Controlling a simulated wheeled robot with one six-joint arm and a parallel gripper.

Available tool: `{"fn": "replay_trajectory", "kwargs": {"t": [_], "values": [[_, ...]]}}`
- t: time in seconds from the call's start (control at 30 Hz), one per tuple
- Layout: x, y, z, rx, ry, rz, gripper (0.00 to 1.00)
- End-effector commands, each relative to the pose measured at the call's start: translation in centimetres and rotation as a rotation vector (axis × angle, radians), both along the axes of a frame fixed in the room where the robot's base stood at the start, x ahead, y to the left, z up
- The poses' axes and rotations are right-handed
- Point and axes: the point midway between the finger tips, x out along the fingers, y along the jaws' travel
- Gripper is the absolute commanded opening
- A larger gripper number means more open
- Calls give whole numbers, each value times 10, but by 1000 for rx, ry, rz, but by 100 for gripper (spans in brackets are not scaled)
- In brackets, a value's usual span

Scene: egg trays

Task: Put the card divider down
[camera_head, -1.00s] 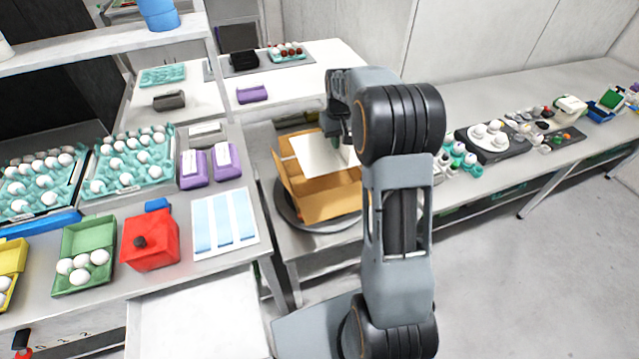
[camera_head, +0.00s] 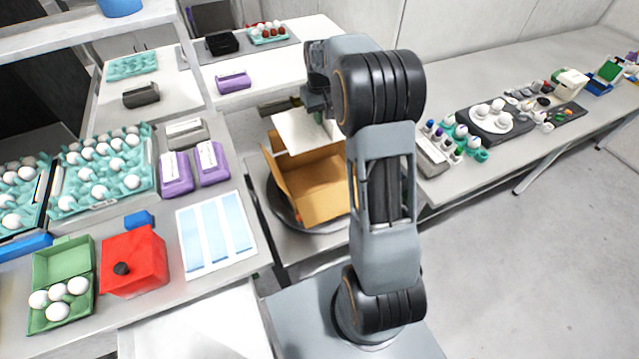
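The card divider (camera_head: 297,132) is a white flat sheet, seen over the back part of an open brown cardboard box (camera_head: 318,194). My gripper (camera_head: 326,122) is at the sheet's right side, partly hidden behind my own arm. It appears shut on the card divider, though the fingertips are hard to make out. The sheet looks tilted and held above the box. The box stands on a dark round turntable (camera_head: 285,212), its left flap standing out. My arm hides the box's right side.
A left bench holds green egg trays (camera_head: 100,205), purple cartons (camera_head: 176,187), a red box (camera_head: 146,262) and a blue-striped white sheet (camera_head: 192,260). A right bench carries a scale with eggs (camera_head: 505,128) and small bottles. The floor at right is clear.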

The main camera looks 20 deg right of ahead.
Motion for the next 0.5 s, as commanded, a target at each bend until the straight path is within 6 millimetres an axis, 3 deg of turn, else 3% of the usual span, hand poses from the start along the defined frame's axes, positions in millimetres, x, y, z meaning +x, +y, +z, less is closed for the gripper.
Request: {"fn": "replay_trajectory", "kwargs": {"t": [0.1,0.5], "values": [[0,0,-22,0,1,1,0],[0,-3,-72,0,1,-5,0]]}}
